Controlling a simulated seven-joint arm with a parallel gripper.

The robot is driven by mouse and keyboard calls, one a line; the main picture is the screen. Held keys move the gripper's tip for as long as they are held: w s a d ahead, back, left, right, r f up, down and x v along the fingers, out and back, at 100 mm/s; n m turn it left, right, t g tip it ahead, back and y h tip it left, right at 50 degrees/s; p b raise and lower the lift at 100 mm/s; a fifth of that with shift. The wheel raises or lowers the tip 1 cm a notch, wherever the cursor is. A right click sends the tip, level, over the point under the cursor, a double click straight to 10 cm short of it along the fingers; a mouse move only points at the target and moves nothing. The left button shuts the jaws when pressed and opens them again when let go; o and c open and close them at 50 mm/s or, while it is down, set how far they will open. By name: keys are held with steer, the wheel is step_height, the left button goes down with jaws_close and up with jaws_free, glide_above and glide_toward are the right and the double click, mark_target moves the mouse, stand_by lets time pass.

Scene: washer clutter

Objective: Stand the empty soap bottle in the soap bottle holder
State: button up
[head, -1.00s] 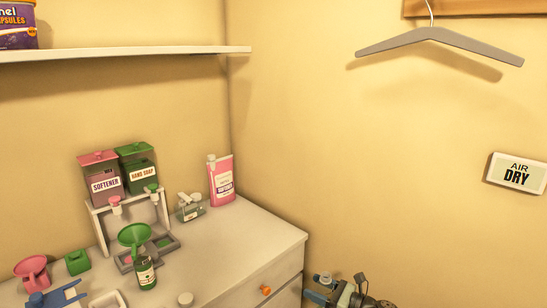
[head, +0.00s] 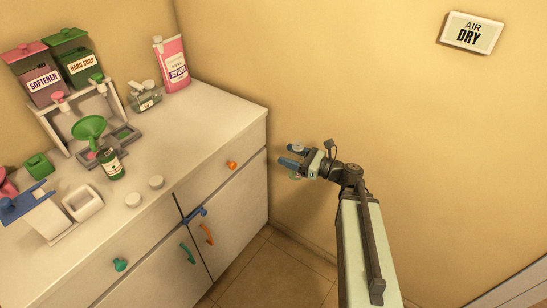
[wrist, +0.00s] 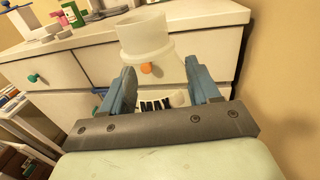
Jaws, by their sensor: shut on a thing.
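My gripper (head: 293,163) is beside the right end of the cabinet, clear of it. Its blue fingers also show in the wrist view (wrist: 162,92). They are shut on a bottle-like thing with a wide white top (wrist: 145,35), its lower part apparently see-through with dark marks. I cannot tell if it is the empty soap bottle. A clear bottle (head: 146,98) with a white cap and label lies on the counter.
SOFTENER (head: 38,75) and HAND SOAP (head: 78,62) dispensers sit on a white stand. A pink softener bottle (head: 172,64) stands at the back. The right counter end (head: 225,118) is clear.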

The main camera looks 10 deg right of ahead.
steer(key=w+a+r, duration=0.2)
steer(key=a+r, duration=0.5)
steer(key=a, duration=0.8)
steer(key=w+a+r, duration=0.2)
steer(key=a+r, duration=0.4)
steer(key=a, duration=0.9)
steer(key=w+a+r, duration=0.2)
steer(key=a+r, duration=0.5)
steer(key=a, duration=0.8)
steer(key=shift+g, duration=0.3)
steer(key=shift+s+a+f, duration=0.1)
steer(key=shift+f, duration=2.3)
steer(key=shift+s+a+f, duration=0.1)
steer(key=shift+f, duration=2.3)
steer(key=shift+f, duration=0.15)
steer(key=o, duration=1.1)
